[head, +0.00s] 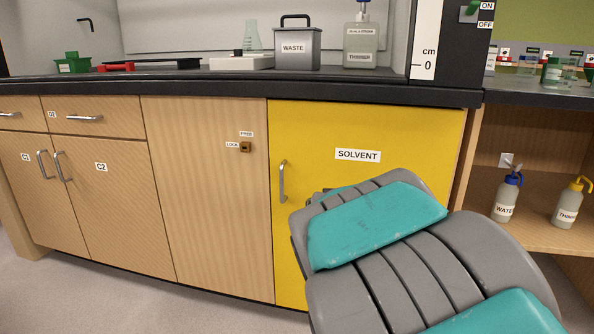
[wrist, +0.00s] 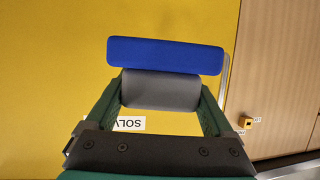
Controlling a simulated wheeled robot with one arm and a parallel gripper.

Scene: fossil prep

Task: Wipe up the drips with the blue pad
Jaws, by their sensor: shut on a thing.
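The blue pad (wrist: 165,55) shows in the wrist view as a long blue block on a grey grip (wrist: 160,90). My gripper (wrist: 162,95) has its green fingers on both sides of the grey grip and is shut on it. The pad is held in the air in front of the yellow solvent cabinet door (wrist: 50,70). In the head view the gripper and pad are hidden behind my own arm. No drips can be made out in either view.
The dark worktop (head: 230,76) carries a grey waste bin (head: 293,53), a thinner bottle (head: 361,45), a flask (head: 252,38), and a green holder (head: 73,64). The yellow solvent door (head: 340,125) is shut. Two squeeze bottles stand on a low shelf (head: 535,235) at right. Grey floor (head: 90,295) is clear at left.

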